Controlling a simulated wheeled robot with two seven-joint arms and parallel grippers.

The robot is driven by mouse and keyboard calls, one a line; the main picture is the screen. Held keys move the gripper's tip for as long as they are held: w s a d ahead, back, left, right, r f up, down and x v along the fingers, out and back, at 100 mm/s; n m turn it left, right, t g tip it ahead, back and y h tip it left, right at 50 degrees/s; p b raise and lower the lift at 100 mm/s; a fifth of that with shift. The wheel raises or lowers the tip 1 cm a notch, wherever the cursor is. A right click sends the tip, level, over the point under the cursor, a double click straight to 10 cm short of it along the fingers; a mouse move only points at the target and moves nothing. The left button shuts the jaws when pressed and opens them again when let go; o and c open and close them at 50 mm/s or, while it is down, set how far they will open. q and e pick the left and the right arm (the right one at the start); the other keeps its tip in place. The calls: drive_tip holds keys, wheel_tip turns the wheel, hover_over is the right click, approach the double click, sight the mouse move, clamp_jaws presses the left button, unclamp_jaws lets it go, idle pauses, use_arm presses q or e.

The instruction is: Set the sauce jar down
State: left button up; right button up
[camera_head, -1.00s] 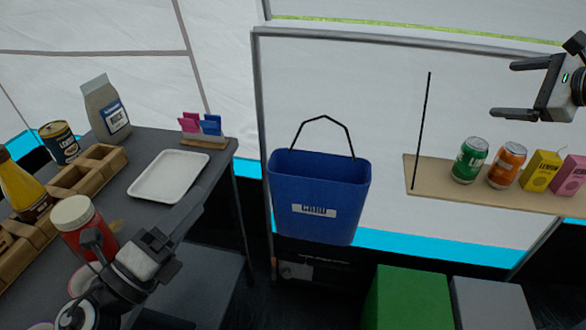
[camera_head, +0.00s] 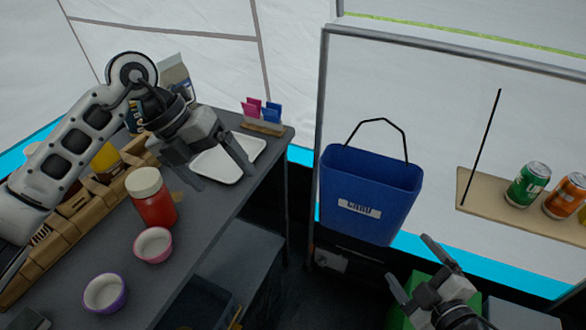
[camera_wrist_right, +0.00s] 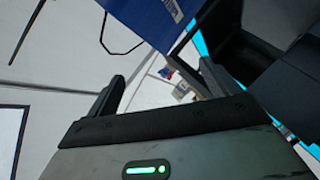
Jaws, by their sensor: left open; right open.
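The sauce jar (camera_head: 154,200) is red with a cream lid. It stands upright on the dark table (camera_head: 222,207), behind the pink bowl. My left gripper (camera_head: 216,180) is open and empty above the table, to the right of the jar and over the near edge of the white tray; it is apart from the jar. My right gripper (camera_head: 420,268) is open and empty in front of the blue bin, low at the right. Its open fingers also show in the right wrist view (camera_wrist_right: 165,85), with nothing between them.
A pink bowl (camera_head: 153,245) and a purple bowl (camera_head: 105,292) stand near the jar. A wooden rack (camera_head: 62,225) lies left of it. The white tray (camera_head: 245,150) is behind. A blue bin (camera_head: 370,190) hangs right of the table; a shelf (camera_head: 480,198) holds cans.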

sight(143, 179)
use_arm(q)
drive_tip(key=w+a+r+n+y, duration=0.1)
drive_tip(key=a+r+n+y, duration=0.2)
drive_tip(key=a, duration=0.5)
drive_tip(key=w+a+r+n+y, duration=0.1)
drive_tip(key=a+r+n+y, duration=0.2)
drive_tip(key=a, duration=0.5)
drive_tip(key=shift+h, duration=0.3)
drive_tip(key=f, duration=0.3)
drive_tip(key=f+p, duration=0.1)
drive_tip(key=f, duration=0.6)
drive_tip(key=shift+s+d, duration=0.2)
drive_tip(key=shift+d, duration=0.05)
drive_tip(key=shift+f+p, duration=0.35)
drive_tip(key=shift+f, duration=0.15)
wheel_tip(143, 179, down, 4)
drive_tip(key=shift+w+a+r+p, duration=0.1)
drive_tip(key=shift+w+r+p, duration=0.1)
drive_tip(key=shift+p, duration=0.1)
drive_tip(key=shift+f, duration=0.45)
drive_tip(key=c, duration=1.5)
drive_tip(key=shift+r, duration=0.1)
use_arm(e)
drive_tip(key=s+a+f+m+g+h, duration=0.1)
drive_tip(key=s+a+f+m+g, duration=0.2)
drive_tip(key=s+a+m, duration=0.4)
drive_tip(key=s+m+g, duration=0.1)
drive_tip(key=m, duration=0.3)
drive_tip(key=shift+s+f, duration=0.3)
drive_tip(key=shift+s, duration=0.05)
